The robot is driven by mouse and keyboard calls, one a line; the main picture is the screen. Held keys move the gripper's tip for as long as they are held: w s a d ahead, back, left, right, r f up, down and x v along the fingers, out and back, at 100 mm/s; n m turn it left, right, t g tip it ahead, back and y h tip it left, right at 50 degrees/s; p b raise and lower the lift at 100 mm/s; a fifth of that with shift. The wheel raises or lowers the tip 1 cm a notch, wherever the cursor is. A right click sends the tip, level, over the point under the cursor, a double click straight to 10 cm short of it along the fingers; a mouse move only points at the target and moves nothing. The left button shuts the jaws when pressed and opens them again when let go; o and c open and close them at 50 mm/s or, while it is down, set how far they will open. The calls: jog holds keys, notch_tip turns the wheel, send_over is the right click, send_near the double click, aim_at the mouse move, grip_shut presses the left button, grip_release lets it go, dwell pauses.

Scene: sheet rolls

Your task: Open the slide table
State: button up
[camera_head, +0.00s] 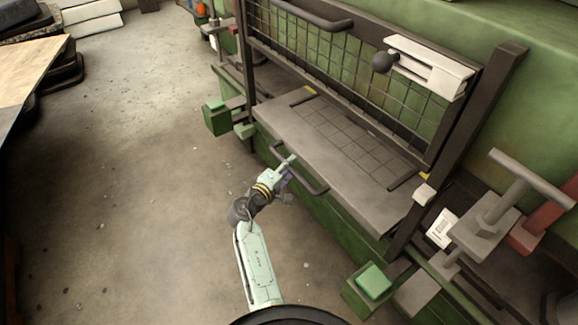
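The slide table (285,120) is a flat grey slab with a gridded middle, set in the front of a green machine. A dark curved handle (317,190) runs along its front edge. My arm reaches up from the bottom of the view, and my gripper (289,164) is at the left part of this handle, overlapping it in the picture. The gripper is small here and partly hides the handle. I cannot tell whether its fingers touch the handle or are closed on it.
A mesh guard (350,65) with a dark upper bar handle (310,17) stands above the table. Green button boxes flank it at left (217,117) and right (373,281). A grey T-shaped lever (510,195) is at right. The concrete floor (150,190) at left is clear.

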jog(key=shift+w, duration=0.15)
jog(key=shift+c, duration=0.2)
grip_shut()
dwell(0.7)
